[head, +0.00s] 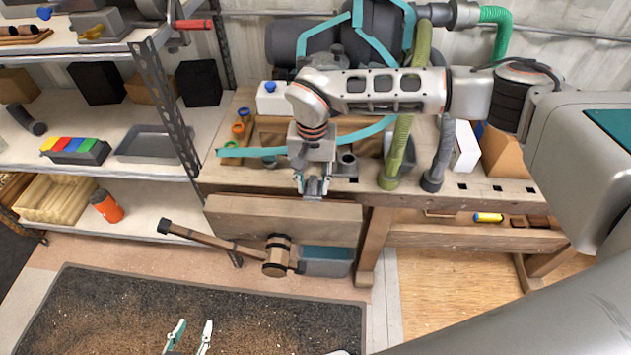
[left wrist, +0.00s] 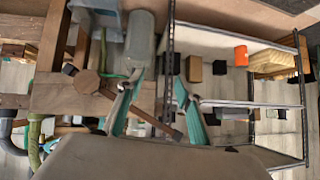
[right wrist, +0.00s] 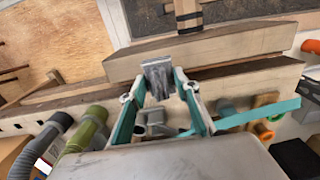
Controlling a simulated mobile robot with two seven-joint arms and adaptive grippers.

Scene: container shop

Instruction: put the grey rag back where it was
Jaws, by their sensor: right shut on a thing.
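The grey rag (right wrist: 158,76) is a small, folded-looking grey piece between the fingertips of my right gripper (right wrist: 156,84). In the head view, my right gripper (head: 313,190) points down at the front edge of the wooden workbench (head: 460,188), just above the wooden vise jaw (head: 285,222). The rag shows there only as a small grey patch between the fingers. I cannot tell whether it touches the wood. My left gripper (head: 188,338) is low in front, over the dark floor mat (head: 120,300); in the left wrist view its fingers (left wrist: 155,90) are apart and empty.
Green hose (head: 400,140) and grey hose ends (head: 440,155) stand on the bench to the right. A metal shelf unit (head: 168,110) stands to the left.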

